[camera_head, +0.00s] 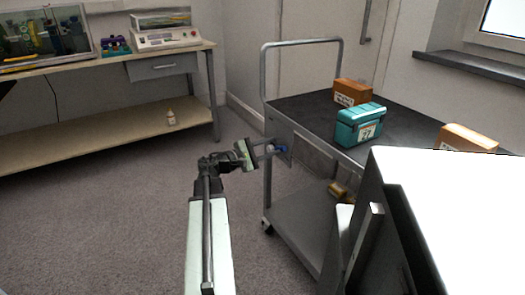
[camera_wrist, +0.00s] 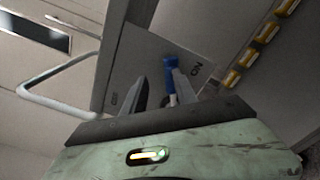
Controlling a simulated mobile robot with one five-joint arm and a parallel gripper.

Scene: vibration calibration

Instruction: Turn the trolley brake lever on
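The grey trolley (camera_head: 300,190) stands right of centre in the head view, its handle rail at the far left end. A blue brake lever (camera_head: 281,149) sits on its end plate and also shows in the wrist view (camera_wrist: 170,75). The plate (camera_wrist: 150,48) carries an ON mark to the lever's right and what looks like an OFF mark to its lower left. My gripper (camera_head: 271,148) is open at the plate. In the wrist view its fingers (camera_wrist: 160,80) stand apart, with the lever near the right finger. I cannot tell whether they touch.
A teal case (camera_head: 360,125) and brown boxes (camera_head: 352,92) (camera_head: 467,140) rest on the trolley top. A yellowish item (camera_head: 338,190) is on its lower shelf. A workbench (camera_head: 100,67) stands at the left wall. The carpet between is clear.

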